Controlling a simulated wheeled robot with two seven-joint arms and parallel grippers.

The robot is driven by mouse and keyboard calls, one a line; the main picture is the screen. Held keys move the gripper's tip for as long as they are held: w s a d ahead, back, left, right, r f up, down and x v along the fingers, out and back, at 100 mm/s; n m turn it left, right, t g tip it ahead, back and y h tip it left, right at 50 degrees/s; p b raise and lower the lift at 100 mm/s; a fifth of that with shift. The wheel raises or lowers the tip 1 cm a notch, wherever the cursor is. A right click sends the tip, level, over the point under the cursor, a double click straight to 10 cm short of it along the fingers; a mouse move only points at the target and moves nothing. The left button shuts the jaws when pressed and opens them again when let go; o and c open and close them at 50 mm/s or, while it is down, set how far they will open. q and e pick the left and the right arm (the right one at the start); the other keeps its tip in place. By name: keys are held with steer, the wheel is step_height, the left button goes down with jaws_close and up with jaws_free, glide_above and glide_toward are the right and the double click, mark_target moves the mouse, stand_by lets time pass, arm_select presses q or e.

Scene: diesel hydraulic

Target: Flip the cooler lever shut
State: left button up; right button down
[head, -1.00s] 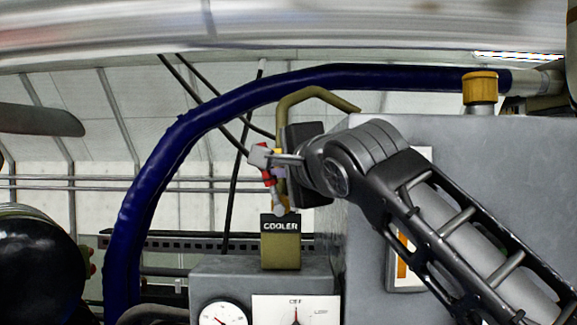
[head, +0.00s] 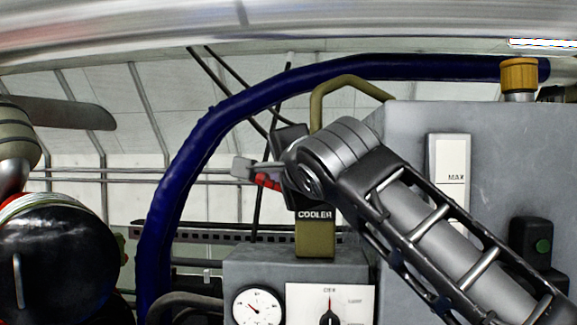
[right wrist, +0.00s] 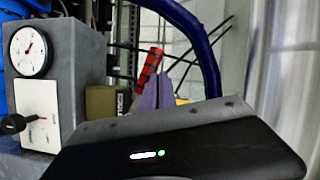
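The cooler valve's red lever (head: 267,181) shows in the head view just left of my right wrist, slanting slightly off level. It also shows in the right wrist view (right wrist: 150,68), slanted, beyond the fingers. Its pivot is hidden behind my gripper in the head view. Below is the olive block (head: 315,238) with the COOLER label (head: 315,215). My right gripper (head: 243,169) is at the lever, its fingertips just above and left of it. In the right wrist view its fingers (right wrist: 158,94) look close together. Whether they touch the lever is unclear. My left gripper is not in view.
A thick blue hose (head: 185,165) arches behind the valve. An olive pipe (head: 345,85) bends into the grey cabinet (head: 410,130) at right. A dial gauge (head: 257,308) and knob panel (head: 350,302) sit below. The space left of the fingertips is open before the hose.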

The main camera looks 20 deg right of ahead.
steer(key=shift+w+a+f+n+g, duration=0.15)
steer(key=shift+a+f+n, duration=0.1)
steer(key=shift+f+n, duration=0.15)
steer(key=shift+w+a+f+n+g, duration=0.1)
steer(key=shift+a+f+n+g, duration=0.1)
steer(key=shift+f+n, duration=0.15)
steer(key=shift+f+b, duration=0.3)
steer(key=shift+w+a+f, duration=0.1)
